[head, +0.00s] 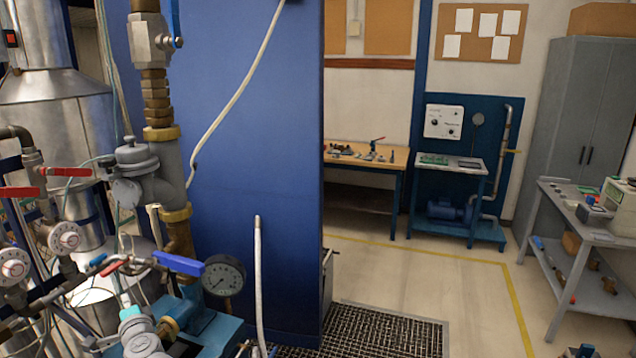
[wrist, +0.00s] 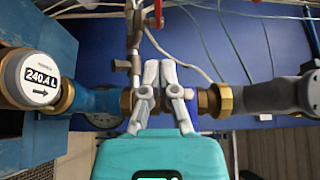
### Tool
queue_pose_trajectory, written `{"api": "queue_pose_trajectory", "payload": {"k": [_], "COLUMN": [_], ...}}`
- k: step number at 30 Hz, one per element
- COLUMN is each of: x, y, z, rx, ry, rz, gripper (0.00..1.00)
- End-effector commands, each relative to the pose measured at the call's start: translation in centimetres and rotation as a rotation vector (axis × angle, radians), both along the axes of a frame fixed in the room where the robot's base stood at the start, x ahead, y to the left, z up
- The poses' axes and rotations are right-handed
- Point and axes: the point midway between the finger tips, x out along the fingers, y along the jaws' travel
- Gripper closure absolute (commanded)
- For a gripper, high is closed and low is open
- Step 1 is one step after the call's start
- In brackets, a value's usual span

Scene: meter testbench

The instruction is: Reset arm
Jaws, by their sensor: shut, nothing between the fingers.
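My gripper (wrist: 160,68) shows in the wrist view, with a teal body and grey fingers. Its fingertips are together and nothing is between them. The fingers overlap a horizontal pipe line with brass fittings (wrist: 222,100) in the picture; I cannot tell whether they touch it. A round water meter (wrist: 38,78) reading 240.4 L is on the left of that line. In the head view, a small teal part (head: 131,313) at the lower left is probably part of my arm among the pipes, but the fingers cannot be made out there.
A blue-handled valve (head: 178,263), a pressure gauge (head: 223,276) and red valve handles (head: 68,172) crowd the left. A blue panel (head: 255,130) stands behind them. A floor grating (head: 385,332) lies front centre. The floor (head: 430,275) right of the panel is clear, with a grey bench (head: 595,232) at far right.

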Motion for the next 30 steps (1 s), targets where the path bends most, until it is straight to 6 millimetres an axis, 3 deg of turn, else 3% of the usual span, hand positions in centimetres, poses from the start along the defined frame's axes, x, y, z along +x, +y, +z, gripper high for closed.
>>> {"api": "queue_pose_trajectory", "payload": {"k": [8,14,23,30], "x": [3.4,5.6,7.9,8.9], "y": [-5.3,-9.9,-18.0,-25.6], "z": [-0.2,-1.5,-4.8,-8.2], "rx": [-0.129,-0.271,-0.517,-0.730], "ry": [-0.120,-0.189,-0.226,-0.189], "rz": [0.084,0.160,0.266,0.344], "gripper": [1.00,1.00,1.00,1.00]}}
